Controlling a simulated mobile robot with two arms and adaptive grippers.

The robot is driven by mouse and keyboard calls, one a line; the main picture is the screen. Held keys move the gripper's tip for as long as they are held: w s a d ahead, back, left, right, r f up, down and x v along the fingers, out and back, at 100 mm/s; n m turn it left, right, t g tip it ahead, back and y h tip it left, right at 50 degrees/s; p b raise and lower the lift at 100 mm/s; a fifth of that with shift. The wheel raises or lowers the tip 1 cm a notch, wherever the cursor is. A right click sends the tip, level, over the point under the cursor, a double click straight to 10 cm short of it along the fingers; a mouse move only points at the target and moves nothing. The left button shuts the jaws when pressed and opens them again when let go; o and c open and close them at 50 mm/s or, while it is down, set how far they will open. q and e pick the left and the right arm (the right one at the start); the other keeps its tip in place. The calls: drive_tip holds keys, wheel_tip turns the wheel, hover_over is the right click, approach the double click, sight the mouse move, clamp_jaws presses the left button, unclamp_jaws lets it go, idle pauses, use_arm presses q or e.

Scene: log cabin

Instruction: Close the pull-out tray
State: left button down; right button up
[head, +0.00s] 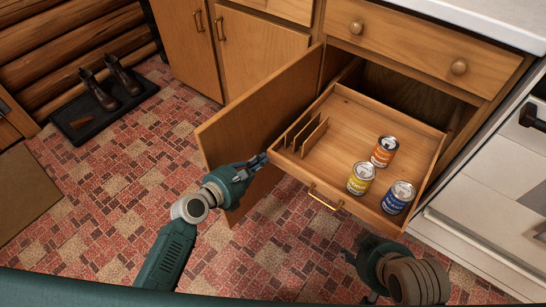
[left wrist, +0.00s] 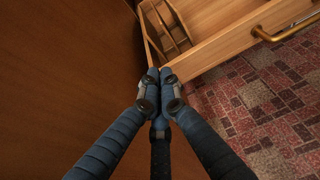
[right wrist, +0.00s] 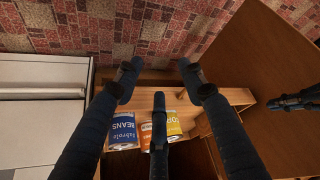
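The wooden pull-out tray (head: 338,118) is out of the lower cabinet, with a brass handle (head: 326,198) on its front. It holds a yellow can (head: 361,179), an orange can (head: 384,151), a blue can (head: 398,197) and upright wooden dividers (head: 306,133) at its left. My left gripper (head: 262,160) is at the tray's front left corner, its fingertips together in the left wrist view (left wrist: 160,72); contact is unclear. My right gripper (head: 352,257) is low in front of the tray's right part. Its fingers are spread and empty in the right wrist view (right wrist: 160,75).
The cabinet door (head: 245,120) stands open left of the tray, close beside my left gripper. A white oven (head: 495,185) is close on the right. A drawer (head: 420,48) above is shut. Boots (head: 110,85) stand on a mat at the far left; the floor between is clear.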

sight(272, 151)
use_arm(q)
drive_tip(key=x, duration=0.2)
drive_tip(key=b+x, duration=0.1)
drive_tip(key=x, duration=0.1)
drive_tip(key=b+x, duration=0.1)
drive_tip(key=shift+w+d+r, duration=0.25)
drive_tip(key=shift+w, duration=0.2)
drive_tip(key=b+x, duration=0.1)
drive_tip(key=x, duration=0.2)
drive_tip(key=shift+w+d+f+b, duration=0.1)
drive_tip(key=shift+w+d+b, duration=0.1)
drive_tip(key=shift+w+b, duration=0.1)
drive_tip(key=shift+w+d, duration=0.15)
drive_tip(key=shift+w, duration=0.05)
use_arm(e)
drive_tip(key=w+a+r+t+y, duration=0.1)
drive_tip(key=w+a+r+t, duration=0.2)
drive_tip(key=w+r+t, duration=0.2)
drive_tip(key=w+a+r+t+y, duration=0.2)
drive_tip(key=w+r+t, duration=0.3)
drive_tip(key=w+r, duration=0.4)
drive_tip(key=shift+w+a+r+n, duration=0.3)
drive_tip(key=shift+a+r, duration=0.15)
drive_tip(key=shift+r, duration=0.65)
use_arm(q)
drive_tip(key=shift+w+d, duration=0.1)
